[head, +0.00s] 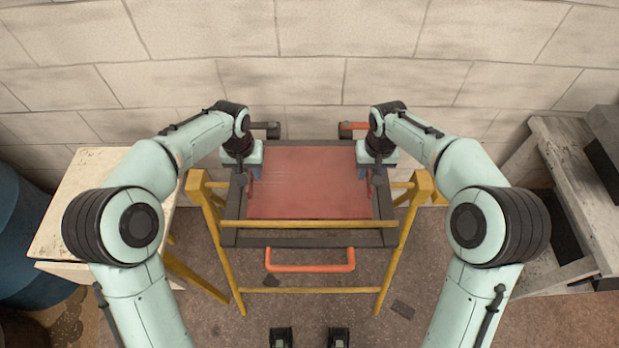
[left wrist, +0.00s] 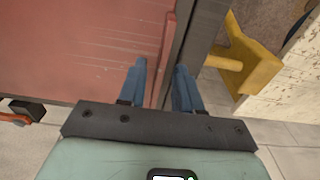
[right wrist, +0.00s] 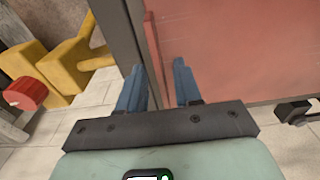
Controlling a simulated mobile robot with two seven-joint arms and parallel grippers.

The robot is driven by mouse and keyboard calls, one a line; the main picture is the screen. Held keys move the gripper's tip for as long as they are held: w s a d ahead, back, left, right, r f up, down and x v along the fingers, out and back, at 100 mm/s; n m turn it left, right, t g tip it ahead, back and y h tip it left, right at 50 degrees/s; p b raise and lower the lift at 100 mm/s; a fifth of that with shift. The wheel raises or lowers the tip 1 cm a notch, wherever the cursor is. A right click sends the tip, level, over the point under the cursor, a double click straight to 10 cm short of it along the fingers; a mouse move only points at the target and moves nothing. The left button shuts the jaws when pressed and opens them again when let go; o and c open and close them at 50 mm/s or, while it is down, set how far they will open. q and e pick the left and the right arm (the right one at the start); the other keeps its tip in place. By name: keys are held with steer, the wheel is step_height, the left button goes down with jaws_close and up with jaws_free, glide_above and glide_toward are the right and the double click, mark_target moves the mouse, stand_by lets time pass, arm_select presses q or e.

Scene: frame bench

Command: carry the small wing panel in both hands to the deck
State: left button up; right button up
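The wing panel (head: 310,185) is a flat red sheet inside a dark grey frame, straight ahead over a yellow trestle (head: 233,282). Its red face also shows in the left wrist view (left wrist: 80,45) and the right wrist view (right wrist: 235,50). My left gripper (head: 248,175) is at its left side and my right gripper (head: 370,174) at its right side. In both wrist views the blue fingers stand apart with a thin red upright strip between them and visible gaps beside it. I cannot tell which surface is the deck.
An orange handle (head: 310,266) sticks out in front of the trestle. A pale wooden table (head: 80,208) stands left beside a blue drum (head: 20,240). A grey bench (head: 580,190) stands right. A block wall (head: 310,60) closes the back.

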steer(key=shift+r, duration=0.15)
arm_select(q)
step_height(320, 180, up, 12)
steer(key=shift+s, duration=0.4)
arm_select(e)
step_height(320, 180, up, 12)
steer(key=shift+s, duration=0.4)
steer(key=shift+f, duration=0.2)
